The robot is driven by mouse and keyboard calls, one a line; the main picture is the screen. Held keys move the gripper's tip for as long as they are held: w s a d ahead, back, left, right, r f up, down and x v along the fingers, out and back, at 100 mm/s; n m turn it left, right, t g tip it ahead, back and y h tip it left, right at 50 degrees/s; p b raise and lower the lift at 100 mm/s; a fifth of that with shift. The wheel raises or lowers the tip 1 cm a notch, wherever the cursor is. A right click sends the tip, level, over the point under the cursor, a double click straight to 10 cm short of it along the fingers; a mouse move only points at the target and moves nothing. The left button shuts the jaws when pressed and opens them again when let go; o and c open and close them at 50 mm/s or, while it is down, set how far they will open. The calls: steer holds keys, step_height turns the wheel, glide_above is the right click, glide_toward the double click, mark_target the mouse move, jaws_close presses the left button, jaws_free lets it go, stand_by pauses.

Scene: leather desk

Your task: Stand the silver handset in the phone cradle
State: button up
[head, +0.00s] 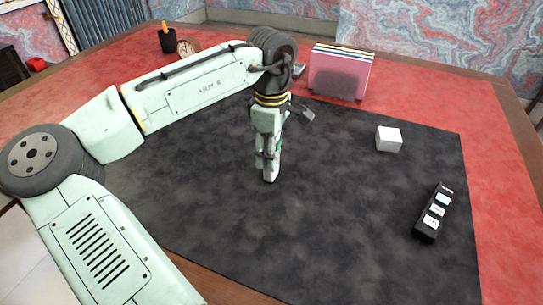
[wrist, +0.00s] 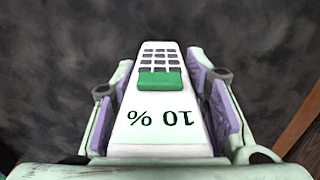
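A pale white-silver handset with a keypad, a green panel and "10 %" on it (wrist: 160,112) fills the space between the purple finger pads of my gripper (wrist: 163,95) in the wrist view. The pads appear pressed against its sides. In the head view my gripper (head: 267,155) points down over the middle of the dark mat, and the handset's pale lower end (head: 270,174) shows below the fingers. Whether that end touches the mat is unclear. A small white block (head: 389,139) on the mat's right side may be the cradle; I see no opening in it.
A long black device with several light squares (head: 433,212) lies on the dark mat (head: 330,235) at the right. A pink file holder (head: 339,73) stands behind my gripper. A pen cup (head: 168,40) and a small round clock (head: 187,47) are at the back left. The mat's front is clear.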

jaws_close()
steer(key=shift+r, duration=0.2)
